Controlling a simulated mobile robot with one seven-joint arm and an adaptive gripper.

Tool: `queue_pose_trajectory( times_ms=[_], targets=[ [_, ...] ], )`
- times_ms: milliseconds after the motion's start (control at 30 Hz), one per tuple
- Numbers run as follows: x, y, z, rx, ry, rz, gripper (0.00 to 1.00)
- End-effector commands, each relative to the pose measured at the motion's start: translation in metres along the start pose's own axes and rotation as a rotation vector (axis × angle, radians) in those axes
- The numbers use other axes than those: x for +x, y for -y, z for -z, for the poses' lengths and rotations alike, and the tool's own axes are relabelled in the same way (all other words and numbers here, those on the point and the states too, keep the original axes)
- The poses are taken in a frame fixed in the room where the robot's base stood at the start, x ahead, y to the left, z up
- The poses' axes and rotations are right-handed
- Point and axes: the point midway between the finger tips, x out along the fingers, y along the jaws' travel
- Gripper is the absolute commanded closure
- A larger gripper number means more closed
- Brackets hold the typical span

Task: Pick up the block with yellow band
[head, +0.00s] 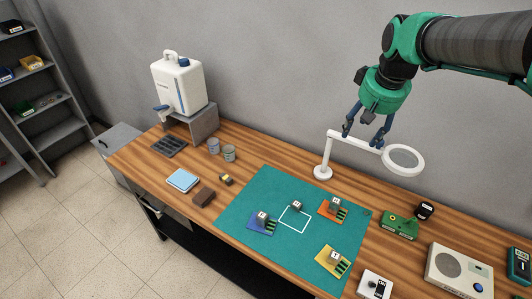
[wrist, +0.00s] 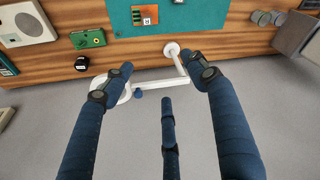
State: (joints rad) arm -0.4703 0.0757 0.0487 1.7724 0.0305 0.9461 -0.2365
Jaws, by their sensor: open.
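A small dark block with a yellow band (head: 225,179) lies on the wooden table, just left of the green mat in the head view. I cannot make it out in the wrist view. My gripper (head: 362,136) is open and empty. It hangs high near the back wall, by the white magnifier lamp, well to the right of the block. In the wrist view the blue fingers of my gripper (wrist: 162,66) are spread apart with nothing between them.
The green mat (head: 237,217) bears blue, orange and yellow pads with small grey blocks. The white lamp (head: 322,172) stands close below my gripper. A brown block (head: 203,197), a light-blue pad (head: 182,180) and grey cups (head: 229,153) lie near the banded block.

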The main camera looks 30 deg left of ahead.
Motion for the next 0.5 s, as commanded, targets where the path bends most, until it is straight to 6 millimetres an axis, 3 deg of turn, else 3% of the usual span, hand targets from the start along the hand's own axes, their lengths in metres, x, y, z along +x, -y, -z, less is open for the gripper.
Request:
queue_pose_trajectory(
  times_ms=[200,500],
  targets=[
    [0.043,0.041,0.055,-0.098,0.027,0.031,0.42],
    [0.109,0.11,0.116,-0.231,0.058,0.07,0.42]
  ],
)
